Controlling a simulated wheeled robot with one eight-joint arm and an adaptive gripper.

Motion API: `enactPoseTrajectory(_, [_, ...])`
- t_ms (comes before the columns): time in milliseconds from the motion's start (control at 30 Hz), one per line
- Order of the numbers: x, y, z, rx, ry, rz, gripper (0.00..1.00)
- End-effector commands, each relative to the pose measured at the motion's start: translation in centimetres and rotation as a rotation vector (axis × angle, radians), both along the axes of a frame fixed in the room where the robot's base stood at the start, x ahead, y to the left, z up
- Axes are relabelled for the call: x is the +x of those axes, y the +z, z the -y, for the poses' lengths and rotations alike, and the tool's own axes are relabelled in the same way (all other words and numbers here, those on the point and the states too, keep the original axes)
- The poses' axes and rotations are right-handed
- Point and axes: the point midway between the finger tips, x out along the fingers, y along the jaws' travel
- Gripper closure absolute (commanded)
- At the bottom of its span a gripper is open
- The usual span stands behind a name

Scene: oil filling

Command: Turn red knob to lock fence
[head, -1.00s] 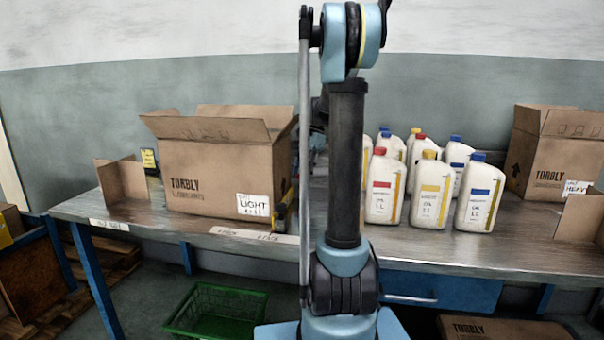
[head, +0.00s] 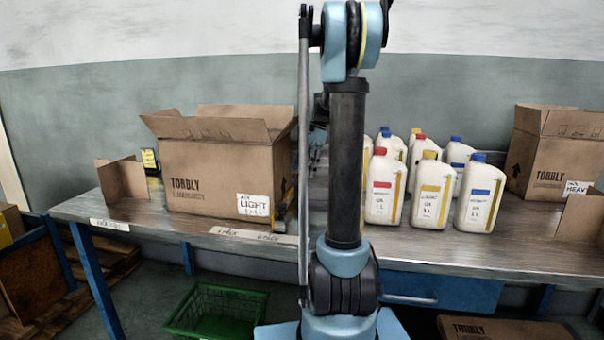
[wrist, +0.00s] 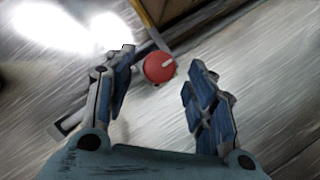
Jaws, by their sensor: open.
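My gripper (wrist: 160,83) is open, with one blue-padded finger on each side of the knob, and nothing is between the pads. The knob lies close to the fingertips; I cannot tell whether either finger touches it. In the head view my arm hides the knob and the gripper.
The metal table (head: 400,255) carries a large open cardboard box (head: 205,175) at left. Several oil bottles (head: 430,190) stand right of my arm. Another open box (head: 545,145) stands far right. A green crate (head: 215,312) is on the floor below.

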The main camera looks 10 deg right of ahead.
Motion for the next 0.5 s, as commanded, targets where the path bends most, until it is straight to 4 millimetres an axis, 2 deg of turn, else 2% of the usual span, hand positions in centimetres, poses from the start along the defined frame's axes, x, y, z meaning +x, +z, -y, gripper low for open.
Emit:
enactPoseTrajectory(300, [1.0,5.6,2.2,0.0,-0.001,0.0,0.49])
enactPoseTrajectory(500, [1.4,8.3,3.2,0.0,-0.001,0.0,0.49])
